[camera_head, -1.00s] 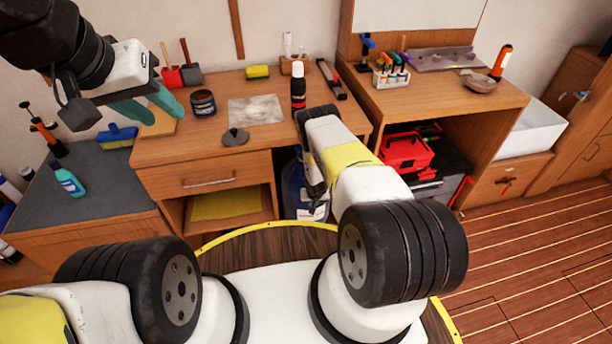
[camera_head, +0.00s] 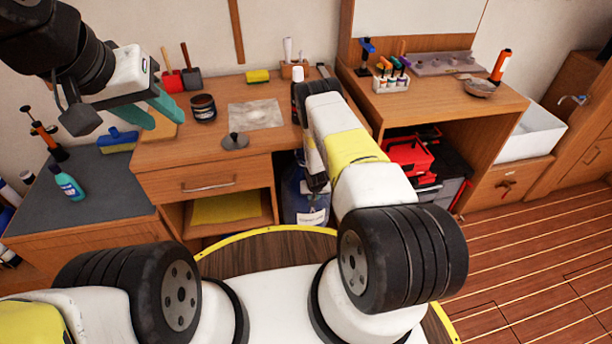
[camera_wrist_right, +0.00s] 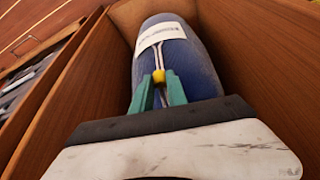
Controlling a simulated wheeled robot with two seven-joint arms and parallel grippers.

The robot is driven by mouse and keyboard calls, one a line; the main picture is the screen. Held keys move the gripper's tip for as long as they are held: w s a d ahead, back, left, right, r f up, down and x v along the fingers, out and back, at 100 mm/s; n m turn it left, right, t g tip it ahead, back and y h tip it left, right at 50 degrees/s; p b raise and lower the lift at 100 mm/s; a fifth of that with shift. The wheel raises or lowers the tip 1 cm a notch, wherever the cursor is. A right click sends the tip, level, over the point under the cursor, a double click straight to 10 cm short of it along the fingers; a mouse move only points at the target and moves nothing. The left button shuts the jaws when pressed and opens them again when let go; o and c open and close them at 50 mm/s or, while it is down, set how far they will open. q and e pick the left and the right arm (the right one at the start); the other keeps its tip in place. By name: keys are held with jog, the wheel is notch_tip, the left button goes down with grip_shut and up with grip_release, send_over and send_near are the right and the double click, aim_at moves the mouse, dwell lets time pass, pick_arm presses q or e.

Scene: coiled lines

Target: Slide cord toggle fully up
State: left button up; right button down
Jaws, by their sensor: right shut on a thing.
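A blue bag (camera_head: 297,200) stands in the open space under the desk; it also shows in the right wrist view (camera_wrist_right: 196,68). It has a white label (camera_wrist_right: 160,36) and a pale cord (camera_wrist_right: 159,57) running down its side. A small yellow cord toggle (camera_wrist_right: 158,76) sits on the cord, a little below the label. My right gripper (camera_wrist_right: 159,88) is shut on the toggle, its green fingers on either side. In the head view my right arm hides these fingers. My left gripper (camera_head: 158,110) is open and empty above the desk's left side.
Wooden panels (camera_wrist_right: 250,70) stand close on both sides of the bag. A red toolbox (camera_head: 408,158) sits under the right bench.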

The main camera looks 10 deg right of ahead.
jog(key=c, duration=1.3)
grip_release()
jog(key=v, duration=0.8)
jog(key=shift+f, duration=0.1)
